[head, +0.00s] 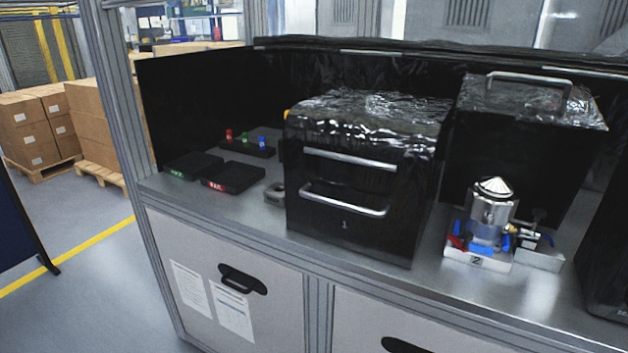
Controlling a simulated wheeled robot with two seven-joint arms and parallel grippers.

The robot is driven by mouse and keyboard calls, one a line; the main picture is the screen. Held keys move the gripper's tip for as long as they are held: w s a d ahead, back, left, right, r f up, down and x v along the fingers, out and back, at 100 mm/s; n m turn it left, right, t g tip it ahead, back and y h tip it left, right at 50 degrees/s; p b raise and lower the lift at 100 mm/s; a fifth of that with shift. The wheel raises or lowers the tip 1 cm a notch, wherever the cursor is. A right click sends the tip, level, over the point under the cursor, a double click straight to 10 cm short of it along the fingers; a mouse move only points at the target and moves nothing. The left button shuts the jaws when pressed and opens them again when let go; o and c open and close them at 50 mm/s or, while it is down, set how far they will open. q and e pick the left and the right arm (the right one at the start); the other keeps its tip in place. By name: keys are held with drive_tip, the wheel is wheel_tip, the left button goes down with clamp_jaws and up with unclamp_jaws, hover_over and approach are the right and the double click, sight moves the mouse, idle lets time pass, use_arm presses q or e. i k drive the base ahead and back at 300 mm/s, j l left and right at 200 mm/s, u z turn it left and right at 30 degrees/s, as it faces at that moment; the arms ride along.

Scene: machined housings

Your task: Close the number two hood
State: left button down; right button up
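The number two hood (500,145) is a black box-like cover at the right of the bench, with a metal bar handle (528,82) along its top. It stands open, behind a fixture marked 2 (476,261). On that fixture sits a shiny metal housing (493,207) with a cone-shaped top and blue and red parts around its base, uncovered. Neither of my grippers is in view.
A black hood marked 1 (345,195) with two bar handles stands closed to the left. Black trays (233,177) and small red, green and blue pieces (245,141) lie further left. Another black hood (607,255) is cut off at the right edge. Bare bench (425,262) shows between hood 1 and the fixture.

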sight(544, 136)
drive_tip(key=z, duration=1.35)
